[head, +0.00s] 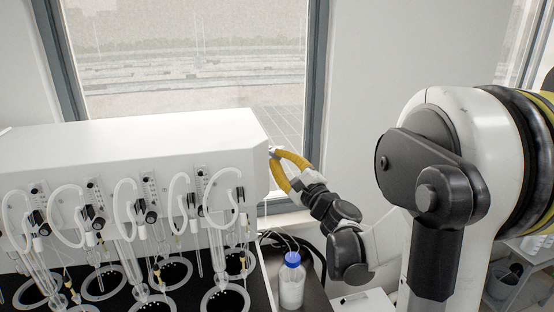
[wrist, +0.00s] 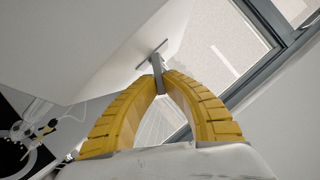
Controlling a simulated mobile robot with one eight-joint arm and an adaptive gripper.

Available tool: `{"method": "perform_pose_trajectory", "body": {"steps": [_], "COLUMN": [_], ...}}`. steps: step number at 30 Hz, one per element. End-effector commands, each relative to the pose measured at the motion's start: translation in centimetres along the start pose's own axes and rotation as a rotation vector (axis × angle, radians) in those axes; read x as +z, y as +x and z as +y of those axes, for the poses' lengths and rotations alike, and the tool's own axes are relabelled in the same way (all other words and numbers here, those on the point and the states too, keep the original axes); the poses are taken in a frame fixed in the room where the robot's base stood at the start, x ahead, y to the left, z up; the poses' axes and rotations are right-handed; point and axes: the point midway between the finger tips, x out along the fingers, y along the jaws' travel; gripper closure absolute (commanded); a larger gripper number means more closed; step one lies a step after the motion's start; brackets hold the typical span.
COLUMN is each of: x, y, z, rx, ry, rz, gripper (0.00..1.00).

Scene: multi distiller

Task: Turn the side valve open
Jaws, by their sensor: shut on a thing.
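The side valve (wrist: 156,61) is a small grey metal part on the right side wall of the white distiller housing (head: 150,150). In the wrist view it has a thin crossbar at its far end and a short stem. My gripper (wrist: 158,84) has two yellow ribbed fingers that meet at the stem and are shut on it. In the head view my gripper (head: 273,153) reaches the housing's right end from the right, and the valve there is mostly hidden by the fingertips.
Glass tubes and white hoses (head: 130,210) hang along the housing's front. A bottle with a blue cap (head: 291,282) stands below my gripper, near dark hoses. A window (head: 190,55) is behind. The wall right of the window is bare.

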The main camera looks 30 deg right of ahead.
Motion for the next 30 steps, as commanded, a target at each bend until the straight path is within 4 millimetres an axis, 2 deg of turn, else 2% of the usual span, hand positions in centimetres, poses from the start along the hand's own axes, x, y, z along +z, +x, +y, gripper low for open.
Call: {"method": "perform_pose_trajectory", "body": {"steps": [15, 30], "x": [0.4, 0.6], "y": [0.2, 0.3], "z": [-1.7, -2.1], "rx": [0.158, 0.221], "ry": [-0.382, -0.535], "rz": [-0.001, -0.001], "gripper": [1.00, 1.00]}}
